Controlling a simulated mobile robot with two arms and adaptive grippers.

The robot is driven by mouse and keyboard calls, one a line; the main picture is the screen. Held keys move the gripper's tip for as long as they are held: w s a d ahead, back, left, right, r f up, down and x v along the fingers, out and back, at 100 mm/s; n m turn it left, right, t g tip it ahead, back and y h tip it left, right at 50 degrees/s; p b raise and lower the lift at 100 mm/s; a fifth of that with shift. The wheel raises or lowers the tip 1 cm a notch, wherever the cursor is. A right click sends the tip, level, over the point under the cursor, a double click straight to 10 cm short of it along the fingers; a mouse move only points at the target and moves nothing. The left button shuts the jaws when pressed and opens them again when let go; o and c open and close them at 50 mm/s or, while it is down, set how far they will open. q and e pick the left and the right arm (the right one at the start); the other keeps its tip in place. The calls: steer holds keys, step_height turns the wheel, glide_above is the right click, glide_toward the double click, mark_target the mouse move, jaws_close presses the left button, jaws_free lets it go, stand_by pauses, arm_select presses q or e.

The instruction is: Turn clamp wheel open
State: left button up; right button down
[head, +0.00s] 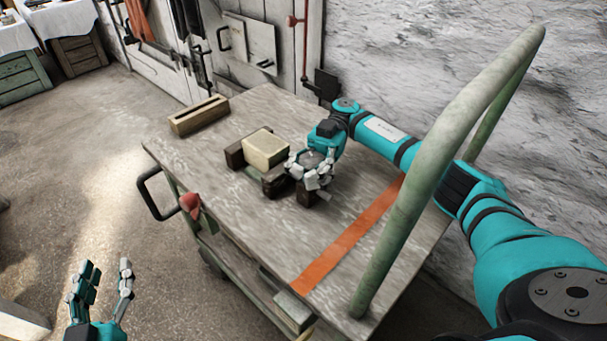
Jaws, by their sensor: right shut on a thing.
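A clamp with dark jaws (235,153) stands on the cart top and has a pale block (265,149) between its jaws. The grey clamp wheel (314,159) is at its right end, mostly covered by my fingers. My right gripper (311,178) reaches in from the right and is shut on the wheel, with its fingers curled around the rim. My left gripper (106,282) is open and empty, low at the left, off the cart and well apart from the clamp.
The wooden cart (210,212) has a tall green push bar (425,185) at the right and an orange strip (350,235) across its top. A slotted wooden block (199,115) lies at the back left. A dark side handle (157,196) juts from the left edge. The rough wall is behind.

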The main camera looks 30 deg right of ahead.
steer(key=c, duration=1.6)
jaws_free()
steer(key=shift+r+n, duration=0.3)
steer(key=shift+r, duration=0.05)
steer(key=o, duration=0.5)
steer(key=shift+w+d+f, duration=0.15)
steer(key=shift+d+f, duration=0.05)
steer(key=shift+c, duration=0.2)
steer(key=o, duration=0.3)
steer(key=shift+a, duration=0.1)
steer(key=shift+o, duration=0.2)
steer(key=shift+f, duration=0.1)
steer(key=shift+a, duration=0.1)
